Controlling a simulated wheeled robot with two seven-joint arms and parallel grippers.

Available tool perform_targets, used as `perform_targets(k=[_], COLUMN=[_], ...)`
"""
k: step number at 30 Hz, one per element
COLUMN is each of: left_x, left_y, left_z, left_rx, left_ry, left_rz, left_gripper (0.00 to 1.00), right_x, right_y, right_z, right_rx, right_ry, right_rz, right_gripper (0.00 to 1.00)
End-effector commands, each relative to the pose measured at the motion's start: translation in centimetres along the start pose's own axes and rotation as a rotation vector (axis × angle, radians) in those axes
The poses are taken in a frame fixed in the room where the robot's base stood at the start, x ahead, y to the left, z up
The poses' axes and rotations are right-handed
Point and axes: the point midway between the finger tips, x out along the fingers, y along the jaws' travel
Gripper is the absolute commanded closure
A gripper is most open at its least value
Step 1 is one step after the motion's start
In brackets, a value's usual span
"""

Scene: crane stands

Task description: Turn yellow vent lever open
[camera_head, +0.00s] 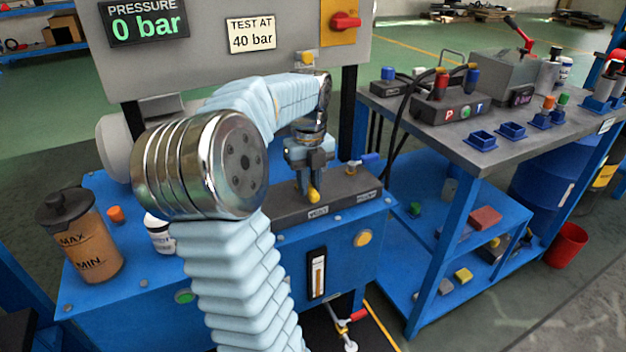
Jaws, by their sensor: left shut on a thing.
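The yellow vent lever (313,195) shows its rounded yellow end just under my left gripper (310,176). It sits on the dark grey block (285,210) on top of the blue bench, behind a small label that seems to read VENT. My left gripper points down from above and is shut on the lever. The fingers hide the rest of the lever and its pivot, so its exact angle is hard to tell. The pressure display (143,22) reads 0 bar. My right gripper is not in view.
A brown reservoir (90,240) and a white jar (161,236) stand on the left of the bench. A grey-topped side table (430,135) with hoses and fittings stands at right.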

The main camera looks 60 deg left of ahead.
Motion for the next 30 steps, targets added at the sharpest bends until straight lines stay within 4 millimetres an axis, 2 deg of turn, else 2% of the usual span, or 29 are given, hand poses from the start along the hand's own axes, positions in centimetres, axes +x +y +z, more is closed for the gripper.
perform_targets(k=[12, 13, 18, 26, 30], left_x=[-0.1, -0.1, 0.0, -0.1, -1.3], left_y=[0.1, 0.1, 0.0, 0.0, 0.0], left_z=[0.0, 0.0, 0.0, 0.0, 0.1], left_rx=[0.010, 0.010, 0.008, 0.007, 0.008], left_ry=[-0.001, -0.001, -0.001, -0.001, -0.002], left_rz=[0.000, 0.000, 0.000, 0.000, -0.002], left_gripper=[1.00, 0.76, 0.53, 0.53, 0.53], right_x=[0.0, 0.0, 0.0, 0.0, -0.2], right_y=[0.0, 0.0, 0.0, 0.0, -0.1], right_z=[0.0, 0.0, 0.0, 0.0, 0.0], right_rx=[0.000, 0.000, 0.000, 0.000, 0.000], right_ry=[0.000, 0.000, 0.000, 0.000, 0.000], right_rz=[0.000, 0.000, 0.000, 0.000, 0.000], right_gripper=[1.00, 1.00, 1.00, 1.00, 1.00])
